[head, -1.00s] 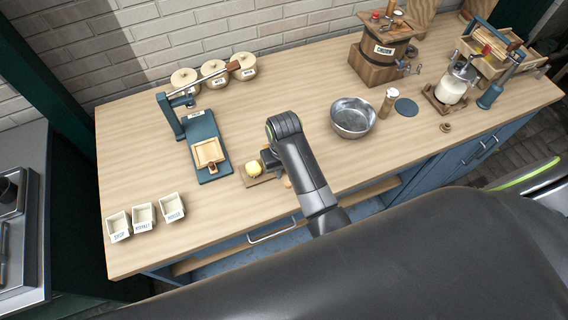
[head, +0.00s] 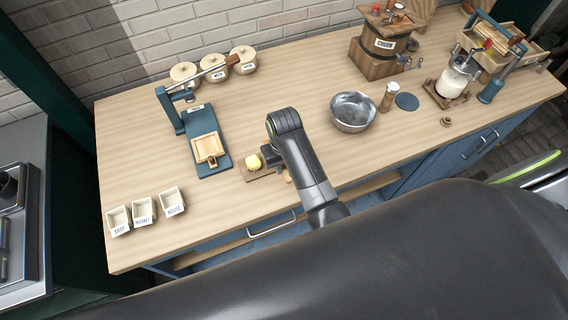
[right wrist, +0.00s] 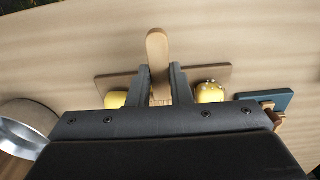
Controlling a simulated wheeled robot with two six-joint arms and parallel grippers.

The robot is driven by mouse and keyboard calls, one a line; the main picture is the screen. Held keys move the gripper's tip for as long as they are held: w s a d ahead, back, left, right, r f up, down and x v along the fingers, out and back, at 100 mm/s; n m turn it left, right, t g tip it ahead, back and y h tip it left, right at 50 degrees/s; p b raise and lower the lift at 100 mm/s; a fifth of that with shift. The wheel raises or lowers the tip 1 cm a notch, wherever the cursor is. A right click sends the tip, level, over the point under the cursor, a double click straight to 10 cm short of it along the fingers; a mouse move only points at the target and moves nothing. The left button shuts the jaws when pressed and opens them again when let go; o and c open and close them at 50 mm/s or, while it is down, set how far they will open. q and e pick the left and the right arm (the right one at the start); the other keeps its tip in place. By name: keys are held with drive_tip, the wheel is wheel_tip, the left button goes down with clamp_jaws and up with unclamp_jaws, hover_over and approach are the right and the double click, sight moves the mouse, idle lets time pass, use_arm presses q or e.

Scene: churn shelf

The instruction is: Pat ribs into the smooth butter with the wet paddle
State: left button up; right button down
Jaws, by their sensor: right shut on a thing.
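My right gripper (right wrist: 161,85) is shut on the wooden paddle (right wrist: 157,50) in the right wrist view. The paddle's rounded end sticks out past the fingers, and a grooved wooden part shows between them. A yellow butter lump (right wrist: 212,91) with pale drops on top lies right of the fingers. Another yellow piece (right wrist: 115,99) shows to their left, partly hidden. Both are at the wooden board (right wrist: 120,84). In the head view one butter lump (head: 253,162) is on the board, just left of my right gripper (head: 269,158). Contact between paddle and butter cannot be seen. My left gripper is out of view.
A blue press (head: 222,160) with a wooden mould stands left of the board. A metal bowl (head: 353,122) is to the right. Labelled bins (head: 144,221) stand front left, lidded pots (head: 214,76) at the back, a churn (head: 383,50) at the back right. Bare worktop lies behind my gripper.

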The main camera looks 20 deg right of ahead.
drive_tip(key=shift+f, duration=0.75)
idle(0.5)
drive_tip(key=shift+s+f, duration=0.1)
idle(1.6)
drive_tip(key=shift+r, duration=3.6)
drive_tip(key=shift+f, duration=0.15)
drive_tip(key=shift+f+b, duration=0.85)
drive_tip(key=shift+f, duration=1.7)
drive_tip(key=shift+f, duration=0.8)
